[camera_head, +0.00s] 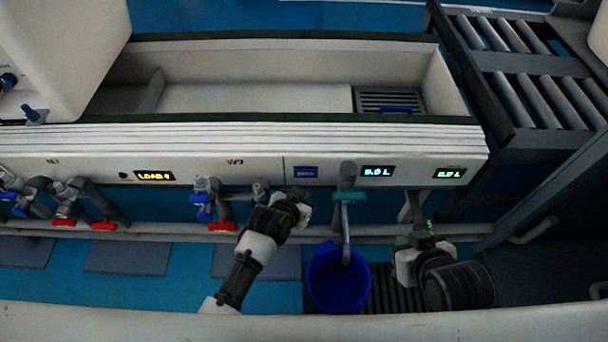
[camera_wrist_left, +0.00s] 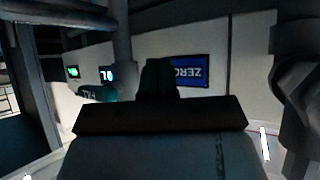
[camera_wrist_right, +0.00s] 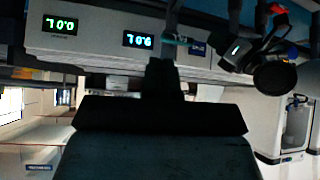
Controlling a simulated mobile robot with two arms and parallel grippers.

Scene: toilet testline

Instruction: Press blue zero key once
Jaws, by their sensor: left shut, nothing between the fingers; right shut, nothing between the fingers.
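The blue zero key (camera_head: 305,172) is on the white front panel, left of the grey spout. In the left wrist view the zero key (camera_wrist_left: 188,71) appears upside down, just right of my left gripper's fingertips (camera_wrist_left: 157,72). In the head view my left gripper (camera_head: 299,200) is shut and empty, just below the key. I cannot tell whether it touches the panel. My right gripper (camera_head: 418,222) is shut and empty, low in front of the panel's right part. A small blue patch, likely the key (camera_wrist_right: 197,48), shows in the right wrist view.
The grey spout (camera_head: 347,220) with a teal handle (camera_head: 350,196) stands close right of my left gripper, above a blue bucket (camera_head: 338,280). Two lit displays (camera_head: 378,171) (camera_head: 449,173) are on the panel's right. Pipes with red and blue valves (camera_head: 203,205) lie left.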

